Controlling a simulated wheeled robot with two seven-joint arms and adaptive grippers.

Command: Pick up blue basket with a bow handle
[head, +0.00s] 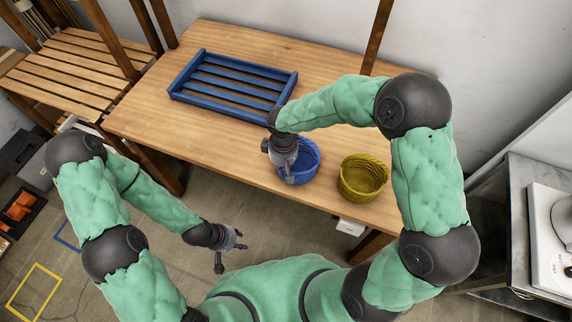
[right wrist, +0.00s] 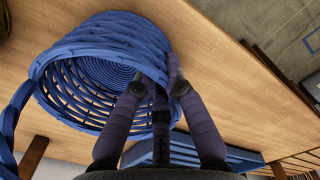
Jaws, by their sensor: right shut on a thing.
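The blue basket (head: 307,163) is woven and round, and it stands on the wooden table near its front edge. Its open mouth and coiled inside show in the right wrist view (right wrist: 103,55), where part of a blue band, perhaps the bow handle, shows at the left edge. My right gripper (head: 288,172) is at the basket's left side in the head view. In the right wrist view its fingers (right wrist: 160,82) are shut on the basket's rim wall. My left gripper (head: 230,250) is empty, off the table in front of it, with its fingers spread apart.
A yellow woven basket (head: 362,178) stands just right of the blue one. A blue slatted tray (head: 233,84) lies on the table behind and to the left. The table's left front part (head: 160,122) is clear. A metal counter with a white appliance (head: 550,225) is at the right.

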